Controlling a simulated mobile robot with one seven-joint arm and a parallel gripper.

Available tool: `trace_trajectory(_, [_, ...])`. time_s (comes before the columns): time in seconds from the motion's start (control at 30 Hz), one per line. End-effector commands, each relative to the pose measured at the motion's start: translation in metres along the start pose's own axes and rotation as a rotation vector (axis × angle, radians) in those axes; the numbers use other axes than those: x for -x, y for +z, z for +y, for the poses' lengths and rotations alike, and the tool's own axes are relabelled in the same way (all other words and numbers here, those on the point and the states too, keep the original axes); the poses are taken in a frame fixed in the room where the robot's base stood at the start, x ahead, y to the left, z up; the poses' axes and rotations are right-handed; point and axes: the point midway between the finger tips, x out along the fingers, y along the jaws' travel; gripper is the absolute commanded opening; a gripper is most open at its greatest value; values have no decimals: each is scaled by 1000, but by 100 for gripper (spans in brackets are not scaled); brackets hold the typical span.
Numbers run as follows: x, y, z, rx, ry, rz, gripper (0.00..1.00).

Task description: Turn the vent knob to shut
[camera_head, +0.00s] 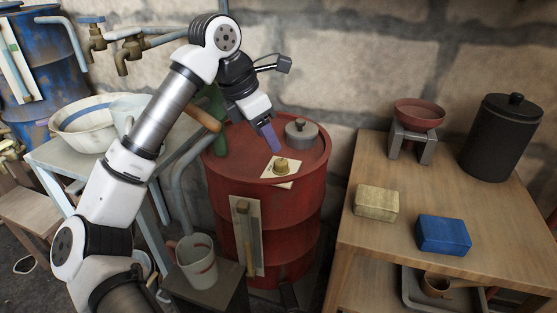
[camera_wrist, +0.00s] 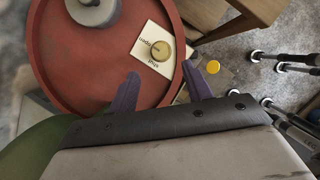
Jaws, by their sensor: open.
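The vent knob (camera_head: 281,164) is a small brass knob on a pale card on top of the red drum (camera_head: 290,215). In the wrist view the knob (camera_wrist: 160,51) sits just beyond my fingers, and the card (camera_wrist: 147,42) bears printed words, one of which seems to read "shut". Which way the knob points is too small to tell. My gripper (camera_head: 271,138) is open, its purple fingers above and slightly left of the knob. In the wrist view my gripper (camera_wrist: 162,87) has its fingers wide apart with nothing between them, and the knob lies ahead of the gap.
A grey lidded cap (camera_head: 301,132) stands on the drum behind the knob. A wooden table (camera_head: 395,235) at right holds a yellowish block (camera_head: 376,203), a blue block (camera_head: 443,235), a red bowl (camera_head: 419,114) and a black canister (camera_head: 500,138). A mug (camera_head: 196,260) stands front left.

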Motion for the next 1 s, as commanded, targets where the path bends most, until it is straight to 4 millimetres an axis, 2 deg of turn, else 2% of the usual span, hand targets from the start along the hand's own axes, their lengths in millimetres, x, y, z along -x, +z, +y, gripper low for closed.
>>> trace_trajectory(0.03, [-14, -1, 0, -2, -3, 0, 50])
trace_trajectory(0.2, [-47, 0, -1, -2, -3, -2, 50])
trace_trajectory(0.4, [-71, 0, -1, -2, -1, -1, 50])
trace_trajectory(0.8, [-78, 1, 0, -1, 0, -2, 50])
trace_trajectory(1.0, [-78, 1, 0, -1, 0, -2, 25])
